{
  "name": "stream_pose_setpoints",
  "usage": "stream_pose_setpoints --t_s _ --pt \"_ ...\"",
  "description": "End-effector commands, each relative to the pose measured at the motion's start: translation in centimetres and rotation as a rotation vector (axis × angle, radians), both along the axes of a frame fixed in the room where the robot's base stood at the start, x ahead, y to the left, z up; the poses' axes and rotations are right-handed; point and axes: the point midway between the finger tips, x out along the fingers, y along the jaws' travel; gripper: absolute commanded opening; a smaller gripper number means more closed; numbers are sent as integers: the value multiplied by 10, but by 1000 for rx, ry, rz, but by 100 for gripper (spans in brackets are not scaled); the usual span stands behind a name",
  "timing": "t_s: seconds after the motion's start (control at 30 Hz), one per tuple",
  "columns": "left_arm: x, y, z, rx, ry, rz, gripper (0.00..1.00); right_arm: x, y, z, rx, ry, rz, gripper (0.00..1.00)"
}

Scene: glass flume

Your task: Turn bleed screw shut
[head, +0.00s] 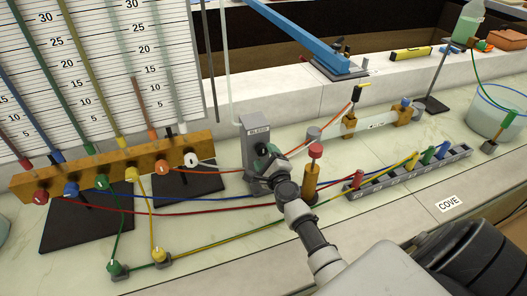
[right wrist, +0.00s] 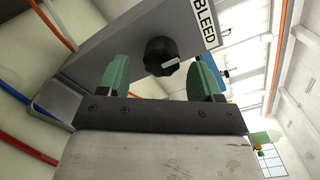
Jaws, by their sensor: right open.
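The bleed screw (right wrist: 160,55) is a black, ridged knob with a white pointer mark. It sits on the face of a grey block labelled BLEED (head: 255,125), whose label (right wrist: 205,18) also shows in the right wrist view. In that view the white mark points right and slightly up. My right gripper (head: 266,163) is at the front of the block. In the right wrist view its green-tipped fingers (right wrist: 161,70) are open, one on each side of the knob, with gaps on both sides. In the head view the gripper hides the knob. My left gripper is not in view.
A wooden manifold with coloured knobs (head: 115,165) stands left of the block, before a scale board (head: 95,65). An amber cylinder with a red cap (head: 313,175) stands close right of my gripper. Coloured tubes cross the bench, and a grey rack (head: 410,175) lies right.

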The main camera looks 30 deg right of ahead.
Motion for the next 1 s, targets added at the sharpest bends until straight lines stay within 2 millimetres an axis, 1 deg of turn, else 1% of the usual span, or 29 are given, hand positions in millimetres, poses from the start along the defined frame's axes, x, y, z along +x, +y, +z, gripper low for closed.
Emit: stream_pose_setpoints --t_s 0.03,0.2,0.3,0.4,0.57,1.0 --pt "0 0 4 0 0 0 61 -12 3 0 2 3 0 65" --pt "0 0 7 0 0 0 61 -46 11 -1 1 2 0 65" --pt "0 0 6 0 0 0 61 -62 15 -1 1 2 0 65" --pt "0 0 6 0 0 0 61 -72 18 -1 1 1 0 65" --pt "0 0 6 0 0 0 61 -79 19 0 0 1 1 65" --pt "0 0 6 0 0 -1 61 -79 19 0 0 1 1 65"
